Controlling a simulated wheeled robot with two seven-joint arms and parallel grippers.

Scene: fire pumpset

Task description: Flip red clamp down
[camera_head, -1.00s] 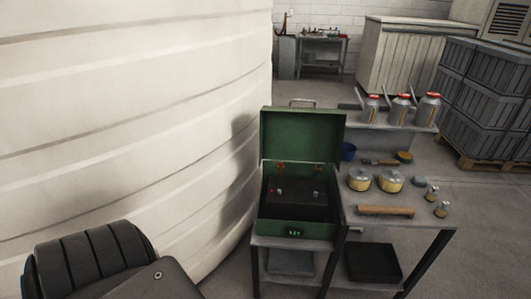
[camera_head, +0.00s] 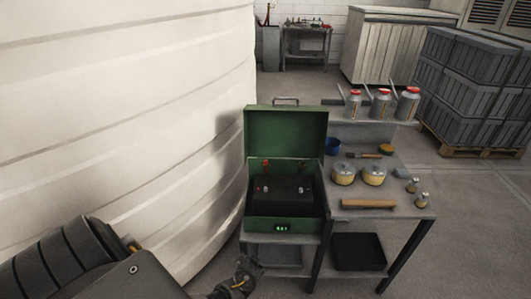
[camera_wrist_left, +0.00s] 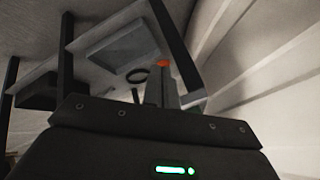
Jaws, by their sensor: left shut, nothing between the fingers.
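The green box (camera_head: 285,133) stands open on a small grey table, its lid raised at the back. Inside is a black battery (camera_head: 287,197) with small terminals on top. A small red clamp (camera_head: 266,164) shows at the back left, above the battery; a second reddish clamp (camera_head: 303,164) is at the back right. Both are too small to tell their exact pose. My left gripper (camera_head: 246,272) is low, in front of the table and below the box, apart from both clamps. The left wrist view shows its shut, empty fingers (camera_wrist_left: 161,85), with an orange-red spot by the tips.
A large white tank (camera_head: 120,110) fills the left side, close to my left arm. Right of the box, a workbench (camera_head: 410,208) holds yellow-banded tins (camera_head: 344,174), a wooden bar (camera_head: 368,204) and red-topped bottles (camera_head: 381,104). Below is a black tray (camera_head: 358,251).

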